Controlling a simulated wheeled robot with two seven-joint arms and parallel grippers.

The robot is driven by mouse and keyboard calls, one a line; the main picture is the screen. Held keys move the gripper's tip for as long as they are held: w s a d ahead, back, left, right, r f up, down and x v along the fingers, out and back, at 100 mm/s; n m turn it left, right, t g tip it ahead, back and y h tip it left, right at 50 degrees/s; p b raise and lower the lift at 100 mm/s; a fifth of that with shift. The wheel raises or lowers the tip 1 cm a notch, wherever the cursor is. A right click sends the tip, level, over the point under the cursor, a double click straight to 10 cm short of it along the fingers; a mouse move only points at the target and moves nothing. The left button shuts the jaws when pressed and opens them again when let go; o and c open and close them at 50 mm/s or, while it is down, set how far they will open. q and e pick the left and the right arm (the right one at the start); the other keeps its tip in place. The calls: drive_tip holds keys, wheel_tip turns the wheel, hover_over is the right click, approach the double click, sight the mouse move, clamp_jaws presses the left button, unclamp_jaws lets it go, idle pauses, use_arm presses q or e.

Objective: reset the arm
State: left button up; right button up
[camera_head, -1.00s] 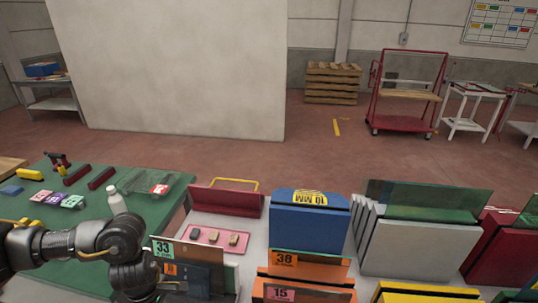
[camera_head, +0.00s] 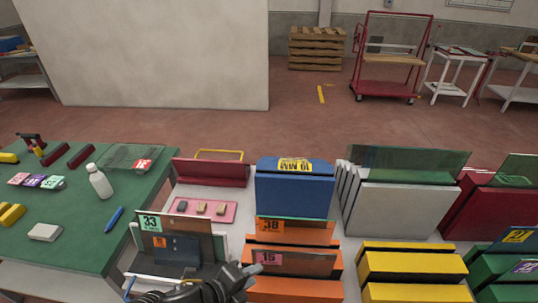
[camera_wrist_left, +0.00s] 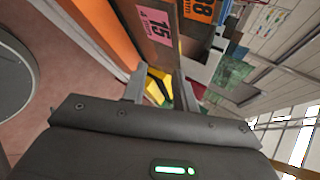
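My left gripper (camera_head: 250,273) shows at the bottom middle of the head view, just in front of the orange rack with the 15 label (camera_head: 285,260). In the left wrist view its two fingers (camera_wrist_left: 160,88) stand apart with no object held between them. Yellow and green surfaces show beyond the gap. The orange rack and its pink 15 label (camera_wrist_left: 157,24) are close above the fingers. I cannot tell whether the gripper touches the rack. My right gripper is in neither view.
A dark panel stand with a 33 label (camera_head: 160,225) is left of the gripper. A blue rack (camera_head: 293,190), a grey rack (camera_head: 400,212) and yellow racks (camera_head: 410,270) stand behind and right. A green table (camera_head: 70,225) with a white bottle (camera_head: 100,182) is at left.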

use_arm(q)
drive_tip(key=s+a+f+n+g+y, duration=0.2)
drive_tip(key=s+a+f+n+y, duration=0.25)
drive_tip(key=s+a+n, duration=0.65)
drive_tip(key=s+a+f+n+g+y, duration=0.3)
drive_tip(key=s+a+f+n, duration=0.25)
drive_tip(key=a+n, duration=0.6)
wheel_tip(320, 180, down, 26)
drive_tip(key=d+f+n+b, duration=0.1)
drive_tip(key=d+n+b, duration=0.1)
drive_tip(key=d, duration=0.1)
drive_tip(key=s+a+f+g, duration=0.2)
drive_tip(key=s+a+f, duration=0.1)
drive_tip(key=s+f, duration=1.3)
drive_tip(key=shift+a+f+b, duration=0.2)
drive_tip(key=shift+f+b, duration=0.25)
drive_tip(key=shift+f, duration=0.5)
